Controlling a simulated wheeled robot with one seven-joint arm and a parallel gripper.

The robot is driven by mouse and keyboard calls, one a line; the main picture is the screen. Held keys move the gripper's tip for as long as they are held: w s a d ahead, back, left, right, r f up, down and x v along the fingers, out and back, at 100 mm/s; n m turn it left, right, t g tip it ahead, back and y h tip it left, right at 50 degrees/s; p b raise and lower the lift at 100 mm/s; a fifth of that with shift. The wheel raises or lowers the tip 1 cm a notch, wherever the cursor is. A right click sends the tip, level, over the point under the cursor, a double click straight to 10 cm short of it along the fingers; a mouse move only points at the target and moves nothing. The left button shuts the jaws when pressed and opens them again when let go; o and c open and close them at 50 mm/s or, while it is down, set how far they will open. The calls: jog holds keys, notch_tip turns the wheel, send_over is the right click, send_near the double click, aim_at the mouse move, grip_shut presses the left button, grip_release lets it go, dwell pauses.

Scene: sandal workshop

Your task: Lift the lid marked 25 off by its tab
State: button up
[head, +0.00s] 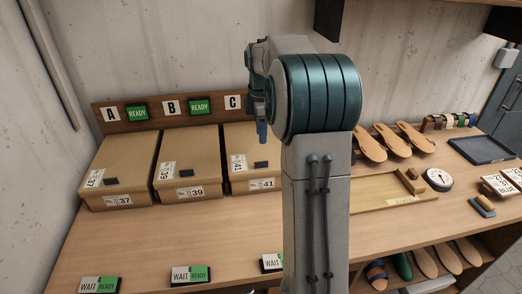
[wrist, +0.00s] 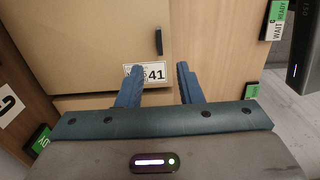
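No lid marked 25 can be read in either view. Three closed brown boxes stand in a row at the left of the bench in the head view: box 37 (head: 121,160), box 39 (head: 187,150) and box 41 (head: 244,140). Each lid has a small dark tab near its front edge. My gripper (wrist: 159,68) is open and empty, its blue fingers apart. In the wrist view it points at box 41 (wrist: 85,35), with the 41 label (wrist: 153,73) near the fingertips and the dark tab (wrist: 158,41) beyond. In the head view my arm hides the right of box 41.
A board with letters A, B, C (head: 170,108) stands behind the boxes. WAIT/READY signs (head: 192,276) line the front edge. Right of my arm are sandal soles (head: 405,140), a wooden tray (head: 392,202), a round dial (head: 439,179) and a blue tray (head: 484,150). The bench before the boxes is clear.

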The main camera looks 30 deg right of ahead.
aim_at(261, 159)
notch_tip(261, 159, down, 11)
jog(key=shift+r+p, duration=0.1)
jog(key=shift+p, duration=0.6)
jog(key=shift+c, duration=0.3)
grip_shut()
jog(key=shift+r, duration=0.1)
jog(key=shift+r+p, duration=0.75)
jog(key=shift+r, duration=0.35)
jog(key=shift+r, duration=0.1)
